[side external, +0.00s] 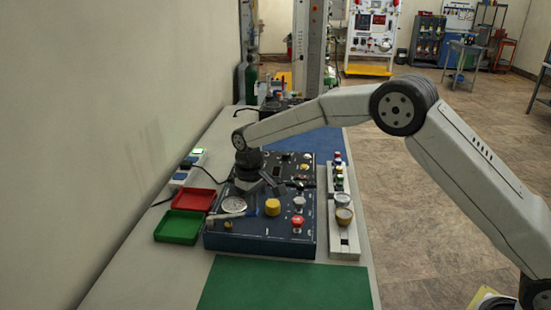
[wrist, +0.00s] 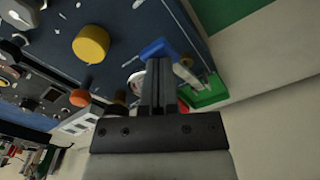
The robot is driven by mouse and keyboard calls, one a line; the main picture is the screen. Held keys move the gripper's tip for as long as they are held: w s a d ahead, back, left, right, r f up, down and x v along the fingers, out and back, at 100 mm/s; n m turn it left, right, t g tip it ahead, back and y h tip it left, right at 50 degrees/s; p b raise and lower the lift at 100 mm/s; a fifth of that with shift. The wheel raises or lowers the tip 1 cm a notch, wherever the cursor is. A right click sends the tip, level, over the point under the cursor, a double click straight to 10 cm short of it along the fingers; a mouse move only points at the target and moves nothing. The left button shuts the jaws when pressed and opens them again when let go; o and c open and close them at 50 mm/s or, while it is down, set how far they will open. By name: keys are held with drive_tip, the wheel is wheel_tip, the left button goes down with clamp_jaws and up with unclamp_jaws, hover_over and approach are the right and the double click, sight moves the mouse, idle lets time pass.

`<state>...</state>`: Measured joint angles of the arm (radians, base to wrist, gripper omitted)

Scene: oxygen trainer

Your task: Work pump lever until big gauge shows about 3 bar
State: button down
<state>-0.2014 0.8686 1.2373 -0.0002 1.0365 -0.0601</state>
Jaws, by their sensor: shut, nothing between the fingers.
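The pump lever has a grey rod (side external: 229,215) and a blue grip (side external: 252,209), and lies low across the front left of the dark blue panel. The big gauge (side external: 234,204) is a white dial just behind the rod; its needle is too small to read. My gripper (side external: 277,191) points down over the panel, behind and to the right of the blue grip. In the wrist view my gripper's fingers (wrist: 158,66) are together and empty. The blue grip (wrist: 157,47) shows close beyond their tips, and the fingers partly hide the gauge (wrist: 137,82). Contact with the grip cannot be told.
A yellow knob (side external: 272,207) and a red button (side external: 298,221) stand on the panel near my gripper. Red (side external: 194,200) and green (side external: 179,227) trays lie left of it. The green mat (side external: 285,286) in front is clear.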

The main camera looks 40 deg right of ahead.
sight(252, 214)
drive_tip(key=shift+f, duration=1.9)
drive_tip(key=shift+r, duration=1.9)
drive_tip(key=shift+f, duration=0.1)
